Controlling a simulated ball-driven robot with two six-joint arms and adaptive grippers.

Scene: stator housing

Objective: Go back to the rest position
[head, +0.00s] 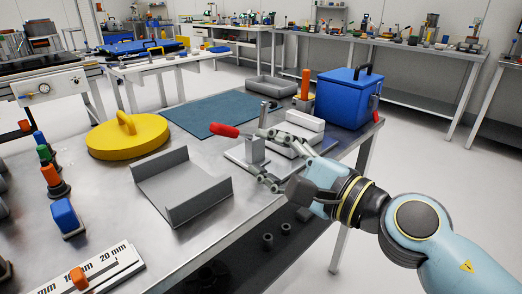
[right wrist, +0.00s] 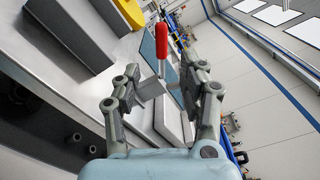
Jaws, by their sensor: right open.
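My right gripper (head: 257,153) reaches in from the right over the metal table (head: 290,190). Its fingers are spread open around a grey upright block (head: 254,150) of a fixture with a red handle (head: 224,131). In the right wrist view the red handle (right wrist: 161,42) stands beyond the open fingers (right wrist: 161,88), with grey fixture parts between them. I cannot tell whether a finger touches the block. My left gripper is not in view.
A grey open tray (head: 190,190) and a yellow lid with a handle (head: 128,135) lie left of the fixture. A blue box (head: 346,98), a white block (head: 305,119) and an orange-handled item (head: 305,84) stand behind.

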